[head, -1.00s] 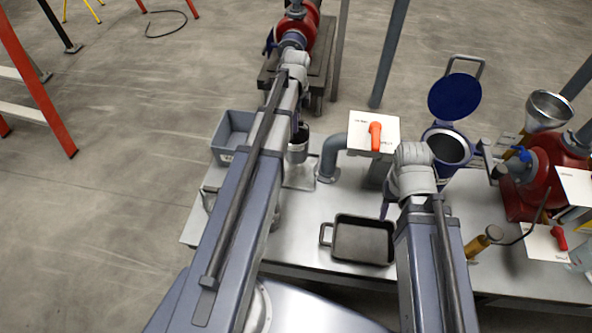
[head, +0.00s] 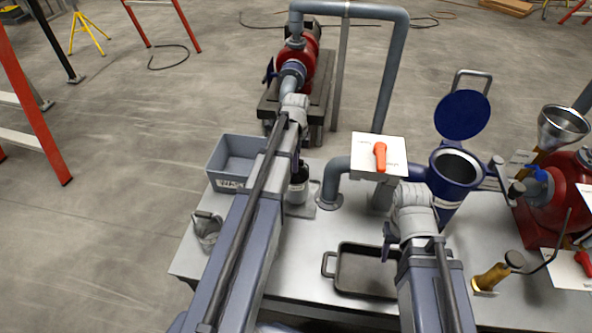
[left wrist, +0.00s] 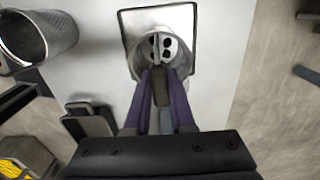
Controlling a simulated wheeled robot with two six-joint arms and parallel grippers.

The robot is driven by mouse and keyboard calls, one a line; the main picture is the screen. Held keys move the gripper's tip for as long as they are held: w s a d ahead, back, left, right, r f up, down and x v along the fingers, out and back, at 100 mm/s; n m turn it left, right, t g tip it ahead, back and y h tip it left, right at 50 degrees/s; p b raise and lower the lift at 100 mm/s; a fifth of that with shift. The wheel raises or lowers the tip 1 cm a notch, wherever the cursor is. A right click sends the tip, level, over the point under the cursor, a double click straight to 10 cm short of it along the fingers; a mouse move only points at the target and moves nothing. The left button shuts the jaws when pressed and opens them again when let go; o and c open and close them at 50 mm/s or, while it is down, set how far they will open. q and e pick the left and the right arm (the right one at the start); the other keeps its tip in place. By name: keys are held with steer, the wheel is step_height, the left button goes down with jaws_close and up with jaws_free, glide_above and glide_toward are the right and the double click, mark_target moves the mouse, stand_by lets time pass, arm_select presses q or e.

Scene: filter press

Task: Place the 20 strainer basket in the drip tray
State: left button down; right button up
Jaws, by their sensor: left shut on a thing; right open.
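My left gripper (head: 299,166) is shut on a grip piece at the top of a pale grey cylinder (head: 298,190). In the left wrist view this cylinder (left wrist: 148,60) has dark holes in its top and stands over a square plate with a dark border. I cannot tell whether it touches the plate or read a number on it. A metal mesh basket (head: 207,232) stands at the table's left edge; a mesh basket also shows in the left wrist view (left wrist: 38,40). A black tray with a side handle (head: 362,270) lies at the front. My right gripper (head: 390,238) is open near its right side.
A grey bin (head: 232,160) sits at the back left. A pipe and a white plate with an orange handle (head: 380,155) stand mid-table. A blue vessel with a raised lid (head: 455,170) is on the right, near a red pump (head: 572,195). Table between bin and tray is mostly clear.

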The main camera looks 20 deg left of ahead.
arm_select(q)
steer(key=shift+f+b, duration=0.35)
steer(key=shift+f, duration=0.5)
arm_select(e)
steer(key=shift+f, duration=0.85)
arm_select(q)
steer(key=shift+f, duration=0.15)
steer(key=c, duration=0.8)
jaws_free()
steer(key=shift+o, duration=0.2)
arm_select(e)
steer(key=shift+f, duration=0.15)
arm_select(q)
step_height(320, 180, up, 12)
steer(key=p, duration=1.2)
steer(key=shift+r, duration=0.25)
steer(key=s+d+n, duration=0.5)
steer(key=s+d, duration=0.4)
steer(key=d, duration=0.3)
steer(key=s+d+n+y, duration=0.1)
steer(key=s+d+n, duration=0.5)
steer(key=s+d, duration=0.4)
steer(key=shift+d, duration=1.1)
arm_select(e)
step_height(320, 180, up, 12)
